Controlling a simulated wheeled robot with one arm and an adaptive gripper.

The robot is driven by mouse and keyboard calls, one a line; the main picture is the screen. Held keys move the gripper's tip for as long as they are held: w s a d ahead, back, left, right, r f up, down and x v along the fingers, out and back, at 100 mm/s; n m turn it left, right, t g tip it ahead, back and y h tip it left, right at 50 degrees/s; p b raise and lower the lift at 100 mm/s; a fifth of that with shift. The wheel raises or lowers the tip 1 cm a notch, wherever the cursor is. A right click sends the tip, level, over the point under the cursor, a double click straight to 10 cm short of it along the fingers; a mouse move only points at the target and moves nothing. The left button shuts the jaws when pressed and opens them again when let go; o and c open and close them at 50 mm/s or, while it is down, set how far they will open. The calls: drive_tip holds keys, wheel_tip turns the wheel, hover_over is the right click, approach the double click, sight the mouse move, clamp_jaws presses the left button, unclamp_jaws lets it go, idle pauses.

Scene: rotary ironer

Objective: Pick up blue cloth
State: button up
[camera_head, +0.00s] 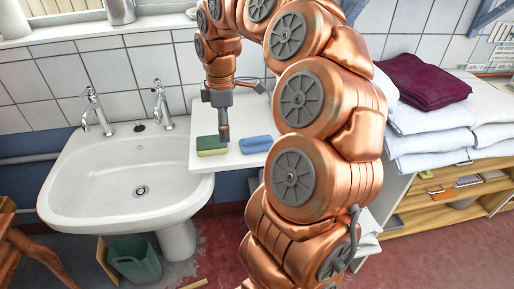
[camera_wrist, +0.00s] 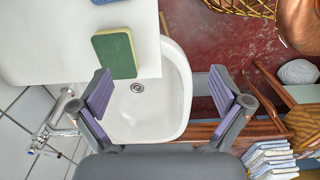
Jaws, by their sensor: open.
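The blue cloth (camera_head: 256,144) lies flat on a white shelf (camera_head: 228,162) beside the sink. In the wrist view only a sliver of blue (camera_wrist: 108,1) shows at the top edge, likely the same cloth. A green and yellow sponge (camera_head: 211,146) lies to its left on the shelf; it also shows in the wrist view (camera_wrist: 115,53). My gripper (camera_head: 223,133) points down over the shelf, near the sponge and left of the cloth. In the wrist view its two fingers (camera_wrist: 160,92) are wide apart with nothing between them held.
A white sink (camera_head: 80,190) with two taps (camera_head: 160,104) adjoins the shelf on the left. A tiled wall (camera_head: 60,75) stands behind. Stacked white towels (camera_head: 425,140) with a maroon cloth (camera_head: 422,82) on top are at the right. A green bin (camera_head: 134,260) sits below the sink.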

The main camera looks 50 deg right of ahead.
drive_tip(key=n+b, duration=0.1)
hover_over(256, 138)
drive_tip(key=f, duration=0.3)
drive_tip(key=shift+w+d+f, duration=0.15)
drive_tip(key=shift+w+f, duration=0.2)
drive_tip(key=shift+f, duration=0.05)
drive_tip(key=shift+d+f, duration=0.15)
drive_tip(key=shift+f, duration=0.05)
drive_tip(key=shift+s+f, duration=0.1)
drive_tip(key=shift+f, duration=1)
drive_tip(key=shift+s+a+f+p, duration=0.1)
drive_tip(key=shift+f+p, duration=0.15)
drive_tip(key=shift+f, duration=0.15)
drive_tip(key=shift+s+a+f+p, duration=0.1)
drive_tip(key=shift+f+p, duration=0.1)
drive_tip(key=shift+f, duration=0.2)
drive_tip(key=shift+f+p, duration=0.35)
drive_tip(key=shift+f, duration=1.5)
drive_tip(key=shift+c, duration=0.4)
drive_tip(key=shift+a, duration=0.1)
drive_tip(key=c, duration=1.2)
drive_tip(key=shift+c, duration=0.3)
